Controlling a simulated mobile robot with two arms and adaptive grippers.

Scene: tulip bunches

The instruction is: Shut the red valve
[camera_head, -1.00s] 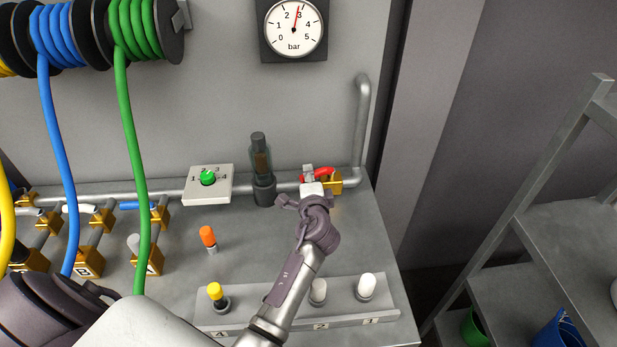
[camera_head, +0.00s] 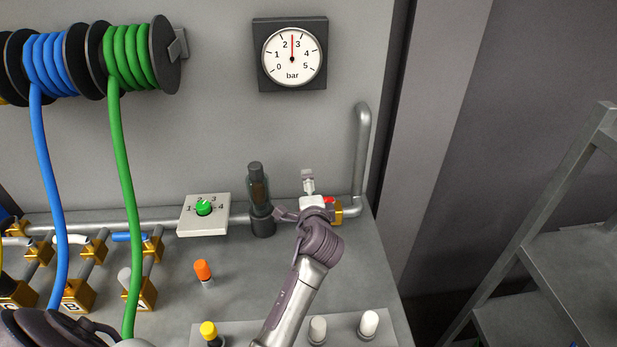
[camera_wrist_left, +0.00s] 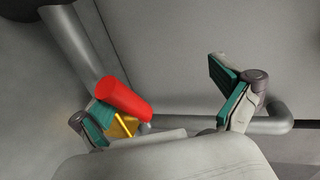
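The red valve is a red handle on a brass body, on the pipe at the right end of the bench. In the head view only a small red piece of the handle (camera_head: 329,200) shows past my left gripper (camera_head: 309,193), beside the brass body (camera_head: 338,213). In the left wrist view the handle (camera_wrist_left: 124,99) is a thick red bar, close to the left finger. My left gripper is open there, with its fingers wide apart and the right finger well clear of the handle. My right gripper is not in view.
A dark bottle-shaped unit (camera_head: 258,195) stands just left of the valve. A dial box (camera_head: 204,214) and a pressure gauge (camera_head: 292,58) near 2.5 bar are nearby. An orange-topped peg (camera_head: 203,273) stands on the bench. Blue (camera_head: 48,170) and green (camera_head: 124,180) hoses hang left.

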